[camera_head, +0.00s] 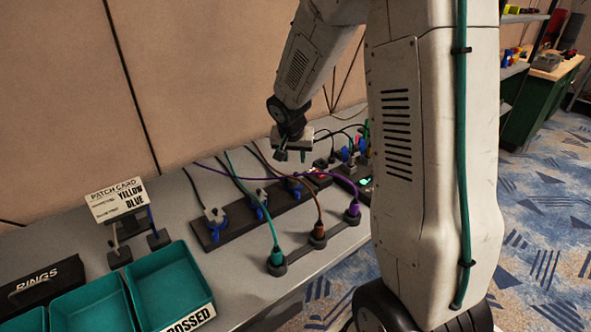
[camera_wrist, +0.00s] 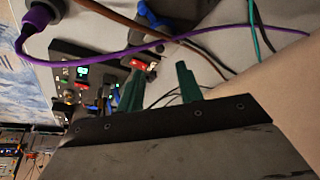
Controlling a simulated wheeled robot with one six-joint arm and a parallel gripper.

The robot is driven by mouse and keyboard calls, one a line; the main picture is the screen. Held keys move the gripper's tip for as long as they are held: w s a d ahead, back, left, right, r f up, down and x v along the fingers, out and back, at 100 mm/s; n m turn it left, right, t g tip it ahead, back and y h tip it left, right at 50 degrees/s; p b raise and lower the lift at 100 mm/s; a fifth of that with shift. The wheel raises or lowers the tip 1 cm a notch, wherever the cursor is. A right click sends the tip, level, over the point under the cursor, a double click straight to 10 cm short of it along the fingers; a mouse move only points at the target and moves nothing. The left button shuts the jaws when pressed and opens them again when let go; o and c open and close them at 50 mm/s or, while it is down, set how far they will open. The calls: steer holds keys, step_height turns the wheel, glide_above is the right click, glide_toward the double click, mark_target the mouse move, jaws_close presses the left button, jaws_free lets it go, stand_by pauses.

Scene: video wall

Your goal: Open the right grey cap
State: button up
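My gripper (camera_head: 293,154) hangs above the back part of the grey table, beyond the dark socket strip. In the wrist view its two green fingers (camera_wrist: 160,86) stand apart, with nothing visible between them. Small grey caps with blue parts sit on the strip: one at the left end (camera_head: 213,214) and one near the middle (camera_head: 259,194). Further right, another grey piece (camera_head: 351,167) with blue parts stands by the dark panel, partly hidden by cables and my arm. I cannot tell for certain which is the right grey cap. My gripper touches none of them.
Purple, green and brown cables arch over the table to a front strip with a green plug (camera_head: 276,257), a brown plug (camera_head: 318,231) and a purple plug (camera_head: 352,213). Teal trays (camera_head: 168,282) and a patch card (camera_head: 116,199) stand left. A beige wall is behind.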

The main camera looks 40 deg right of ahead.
mark_target(296, 173)
steer(key=x, duration=0.7)
steer(key=shift+w+f, duration=0.1)
steer(key=shift+f, duration=0.3)
jaws_close()
